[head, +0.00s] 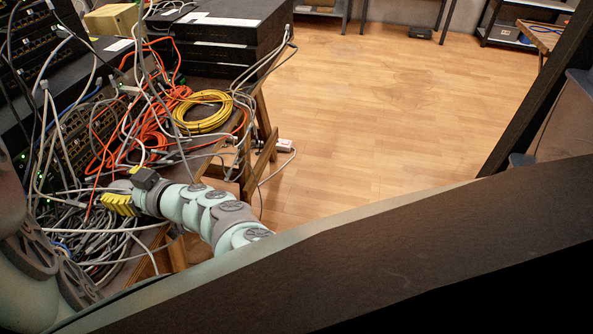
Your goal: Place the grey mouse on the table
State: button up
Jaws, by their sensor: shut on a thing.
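My gripper (120,188) is at the left, at the end of my pale green arm. Its yellow pads are close together around a small grey shape, which I take for the grey mouse (121,185). The mouse is mostly hidden by the fingers and small in the picture. The gripper is in front of the cluttered wooden table (203,162), near its front edge and among hanging cables. I cannot tell whether the mouse touches anything below it.
Orange cables (150,130) and a coiled yellow cable (203,111) cover much of the tabletop. Stacked black devices (225,45) stand at its back. The wooden floor (380,110) to the right is open.

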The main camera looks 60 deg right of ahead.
jog(key=shift+s+d, duration=0.1)
jog(key=shift+s, duration=0.1)
jog(key=shift+f, duration=0.2)
jog(key=o, duration=1.2)
jog(key=shift+c, duration=0.2)
